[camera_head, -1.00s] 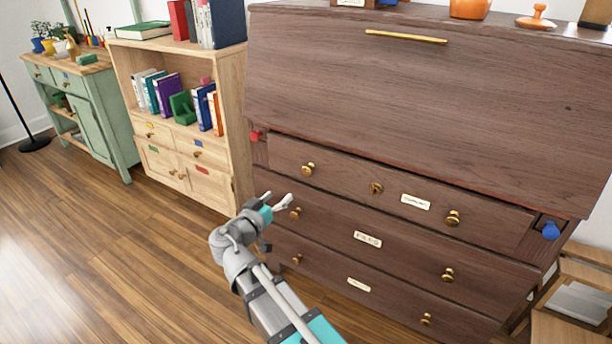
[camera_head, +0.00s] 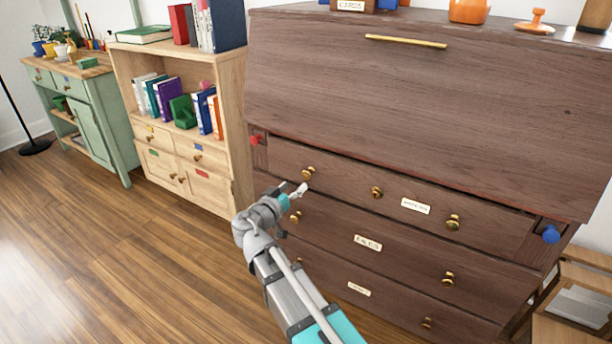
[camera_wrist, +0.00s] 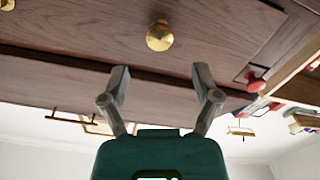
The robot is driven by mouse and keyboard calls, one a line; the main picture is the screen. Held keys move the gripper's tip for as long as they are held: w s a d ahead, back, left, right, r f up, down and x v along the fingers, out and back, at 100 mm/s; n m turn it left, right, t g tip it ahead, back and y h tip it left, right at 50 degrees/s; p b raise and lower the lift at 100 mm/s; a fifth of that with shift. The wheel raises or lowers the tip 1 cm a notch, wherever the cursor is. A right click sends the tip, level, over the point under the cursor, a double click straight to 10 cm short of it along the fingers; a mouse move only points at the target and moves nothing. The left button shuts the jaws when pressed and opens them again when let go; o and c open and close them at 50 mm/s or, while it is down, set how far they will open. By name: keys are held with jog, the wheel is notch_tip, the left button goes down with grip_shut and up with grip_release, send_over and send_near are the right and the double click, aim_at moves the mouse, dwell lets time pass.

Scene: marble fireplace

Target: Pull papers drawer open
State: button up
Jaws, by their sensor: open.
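A dark brown wooden bureau (camera_head: 420,100) has three wide drawers below a large slanted front panel. The top drawer (camera_head: 340,183), middle drawer (camera_head: 330,223) and bottom drawer (camera_head: 325,275) appear shut. Each has a pale label, too small to read surely, so I cannot tell which says papers. The top drawer's left brass knob (camera_head: 308,173) is just beyond my gripper (camera_head: 294,189). In the wrist view, a brass knob (camera_wrist: 160,36) lies ahead of my gripper (camera_wrist: 161,76), centred between its spread, empty fingers and apart from them.
A red knob (camera_head: 255,139) and a blue knob (camera_head: 551,234) flank the top drawer. A light wooden bookcase (camera_head: 243,120) stands close at the left. The wooden floor (camera_head: 120,260) at the left is clear. A light wooden piece (camera_head: 585,285) stands at the lower right.

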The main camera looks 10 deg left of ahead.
aim_at(305, 176)
jog(key=shift+x, duration=3.45)
grip_shut()
